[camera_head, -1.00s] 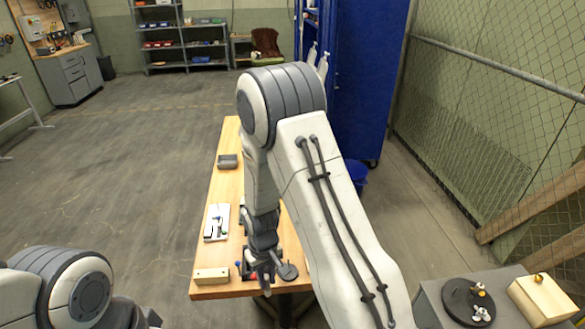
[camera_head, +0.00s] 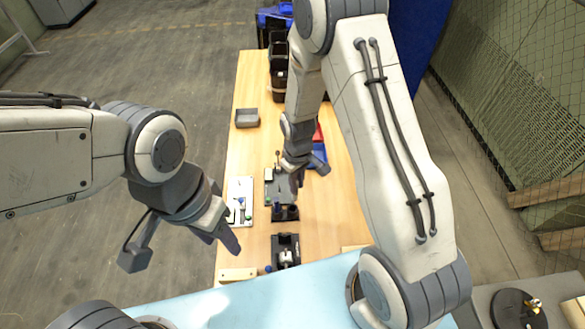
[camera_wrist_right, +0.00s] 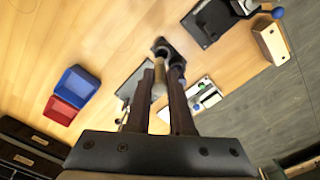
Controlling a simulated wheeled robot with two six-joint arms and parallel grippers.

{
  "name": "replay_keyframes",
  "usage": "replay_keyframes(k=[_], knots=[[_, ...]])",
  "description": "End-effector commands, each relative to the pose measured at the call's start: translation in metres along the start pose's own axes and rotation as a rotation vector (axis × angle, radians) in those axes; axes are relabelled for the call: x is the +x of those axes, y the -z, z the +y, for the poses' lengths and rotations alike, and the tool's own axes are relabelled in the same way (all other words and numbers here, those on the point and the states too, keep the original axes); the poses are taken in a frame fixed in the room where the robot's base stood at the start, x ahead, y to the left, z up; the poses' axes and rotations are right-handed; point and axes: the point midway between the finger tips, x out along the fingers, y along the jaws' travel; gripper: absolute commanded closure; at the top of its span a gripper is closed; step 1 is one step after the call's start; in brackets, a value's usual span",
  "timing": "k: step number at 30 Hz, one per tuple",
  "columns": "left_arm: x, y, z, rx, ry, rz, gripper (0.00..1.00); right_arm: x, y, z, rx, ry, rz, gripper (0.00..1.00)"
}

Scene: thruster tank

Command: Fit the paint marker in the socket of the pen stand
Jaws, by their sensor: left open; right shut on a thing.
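My right gripper (camera_head: 290,168) is above the middle of the table, pointing down. In the right wrist view its fingers (camera_wrist_right: 165,78) are shut on a slim tan and dark piece, likely the paint marker (camera_wrist_right: 159,82); the fingers partly hide it. A small black block (camera_head: 287,213) with a blue part lies nearer me than the gripper; it may be the pen stand, but its socket cannot be made out. My left gripper (camera_head: 229,240) is open and empty, above the table's left edge near the white tray.
On the table are a white tray (camera_head: 233,188) with small parts, a dark grey board (camera_head: 276,199), a black fixture (camera_head: 286,238), a wooden block (camera_head: 238,275), a grey box (camera_head: 247,118), and blue (camera_wrist_right: 75,83) and red (camera_wrist_right: 62,112) bins. Bare wood lies on the right.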

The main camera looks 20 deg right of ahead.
Motion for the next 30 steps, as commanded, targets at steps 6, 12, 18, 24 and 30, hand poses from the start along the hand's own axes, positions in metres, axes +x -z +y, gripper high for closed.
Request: replay_keyframes(k=[6,12,18,24,30], knots=[[-0.008,0.0,0.001,0.0,0.0,0.0,0.5,0.0,0.009,-0.005,-0.144,0.001,-0.002,1.0],[0.006,0.0,0.0,-0.001,0.0,-0.001,0.5,0.017,0.009,-0.005,-0.141,0.001,-0.001,1.0],[0.019,-0.001,-0.001,-0.001,0.0,-0.001,0.5,0.033,0.01,-0.006,-0.141,0.0,-0.001,1.0],[0.022,-0.001,-0.002,-0.001,0.0,-0.001,0.5,0.037,0.01,-0.006,-0.142,0.0,-0.001,1.0],[0.021,-0.001,-0.002,-0.001,0.0,-0.001,0.5,0.036,0.011,-0.007,-0.142,0.0,-0.001,1.0]])
